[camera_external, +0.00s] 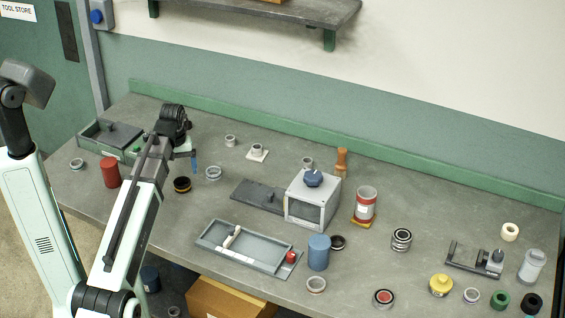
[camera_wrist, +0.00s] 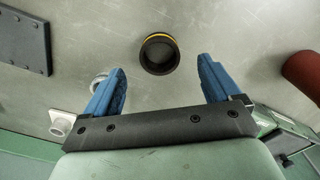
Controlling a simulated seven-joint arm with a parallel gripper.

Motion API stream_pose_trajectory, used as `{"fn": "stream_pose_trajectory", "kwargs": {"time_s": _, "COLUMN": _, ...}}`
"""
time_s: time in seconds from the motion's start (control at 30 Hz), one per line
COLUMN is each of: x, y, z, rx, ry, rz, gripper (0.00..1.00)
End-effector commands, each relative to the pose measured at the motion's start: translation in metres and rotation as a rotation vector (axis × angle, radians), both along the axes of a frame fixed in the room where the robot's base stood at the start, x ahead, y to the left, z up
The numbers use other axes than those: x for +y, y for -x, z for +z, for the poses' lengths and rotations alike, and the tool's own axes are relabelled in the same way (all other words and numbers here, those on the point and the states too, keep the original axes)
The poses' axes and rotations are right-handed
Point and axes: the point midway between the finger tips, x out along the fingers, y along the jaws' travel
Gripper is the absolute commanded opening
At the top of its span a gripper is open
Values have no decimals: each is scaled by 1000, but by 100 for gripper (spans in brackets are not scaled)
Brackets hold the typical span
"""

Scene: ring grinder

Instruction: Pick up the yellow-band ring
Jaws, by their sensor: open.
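The yellow-band ring (camera_wrist: 160,37) is a short black ring with a yellow stripe near its rim. In the wrist view it lies at the upper middle, a little beyond the fingertips and between their lines. In the external view the ring (camera_external: 182,187) lies flat on the bench, just below and left of the fingers. My gripper (camera_wrist: 162,80) is open, with two blue fingers spread wide and nothing between them. In the external view my gripper (camera_external: 193,161) is partly hidden by its own wrist, and only one blue finger shows clearly.
A grey ring (camera_external: 213,173) lies close right of the yellow-band ring; in the wrist view it is partly behind the left finger. A red cylinder (camera_external: 110,172) stands to the left. A dark plate (camera_external: 258,195) and a grey box (camera_external: 313,200) are further right.

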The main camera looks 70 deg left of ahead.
Motion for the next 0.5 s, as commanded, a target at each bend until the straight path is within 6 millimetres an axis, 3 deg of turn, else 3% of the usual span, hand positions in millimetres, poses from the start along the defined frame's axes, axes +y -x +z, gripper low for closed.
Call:
{"fn": "stream_pose_trajectory", "kwargs": {"time_s": 0.27, "x": 0, "y": 0, "z": -9, "rx": 0, "ry": 0, "rz": 0, "gripper": 90}}
{"fn": "stream_pose_trajectory", "kwargs": {"time_s": 0.5, "x": 1, "y": -1, "z": -30, "rx": 1, "ry": 1, "rz": 0, "gripper": 90}}
